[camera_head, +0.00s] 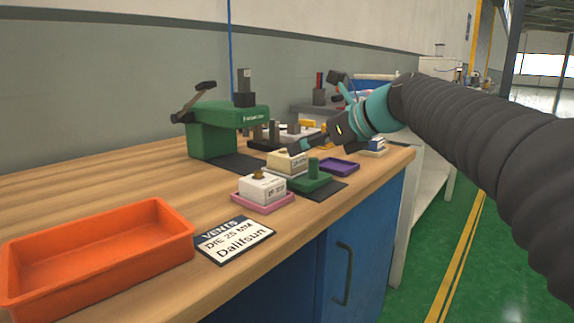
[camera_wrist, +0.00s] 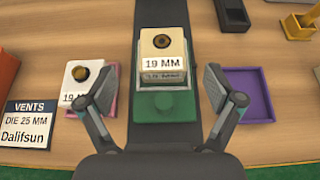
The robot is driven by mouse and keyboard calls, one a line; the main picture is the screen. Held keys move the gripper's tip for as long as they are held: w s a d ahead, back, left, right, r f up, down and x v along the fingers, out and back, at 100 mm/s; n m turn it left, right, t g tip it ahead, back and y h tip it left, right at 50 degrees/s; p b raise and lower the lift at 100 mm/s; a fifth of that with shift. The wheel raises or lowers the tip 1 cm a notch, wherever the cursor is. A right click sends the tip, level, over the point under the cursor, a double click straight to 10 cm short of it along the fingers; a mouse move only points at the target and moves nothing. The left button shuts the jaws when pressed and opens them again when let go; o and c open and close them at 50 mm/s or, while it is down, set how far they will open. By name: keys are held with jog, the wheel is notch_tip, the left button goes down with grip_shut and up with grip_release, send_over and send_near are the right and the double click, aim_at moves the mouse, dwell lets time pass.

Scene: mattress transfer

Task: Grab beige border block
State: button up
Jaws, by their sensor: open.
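The beige border block (camera_wrist: 163,45) has a pale beige body, a round brown knob on top and a front label reading 19 MM. In the wrist view it sits on a green base (camera_wrist: 165,105), centred ahead of my gripper (camera_wrist: 158,80). My gripper is open, one finger to each side of the block's line, with nothing between the pads. I cannot tell any contact.
A white block (camera_wrist: 87,75) on a pink tray (camera_head: 266,206) stands close left. An empty purple tray (camera_wrist: 250,95) lies close right. A green press (camera_head: 210,140) stands behind. An orange bin (camera_head: 95,260) and a Dalifsun sign (camera_head: 234,240) are at the front left.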

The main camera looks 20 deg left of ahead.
aim_at(287, 153)
jog(key=shift+b+x, duration=0.6)
jog(key=shift+x, duration=3)
jog(key=shift+w+d, duration=0.15)
jog(key=c, duration=1.4)
